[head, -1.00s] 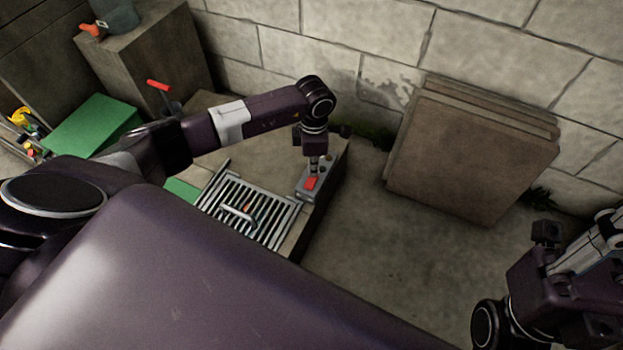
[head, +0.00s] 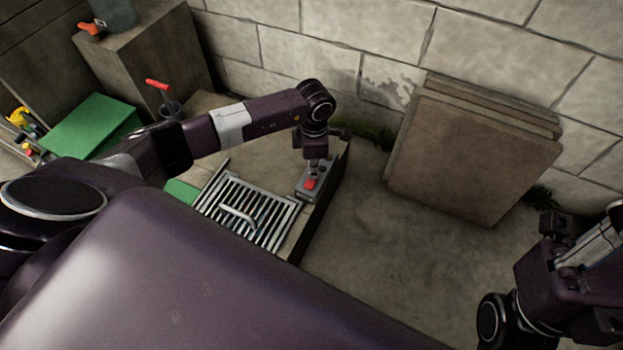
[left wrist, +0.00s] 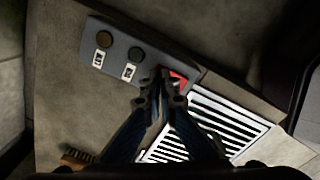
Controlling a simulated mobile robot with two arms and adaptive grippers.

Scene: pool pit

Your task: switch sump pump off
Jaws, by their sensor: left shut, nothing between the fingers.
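A grey switch box (head: 318,193) sits on the slab's corner beside the metal grate. Its red switch (head: 310,184) is at the near end. In the left wrist view the box (left wrist: 120,49) shows two round dark parts with white labels, and the red switch (left wrist: 179,79) is partly hidden behind my fingertips. My left gripper (head: 313,172) points down, shut and empty, right at the red switch; I cannot tell whether it touches. My right gripper (head: 592,240) is at the right edge, partly cut off, its fingertips unclear.
The grate (head: 250,212) with a handle lies left of the box. A red-handled tool (head: 158,86) stands in a pot behind. Stacked slabs (head: 470,150) lean on the block wall. A green box (head: 92,125) is at left. The floor (head: 390,245) right of the slab is clear.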

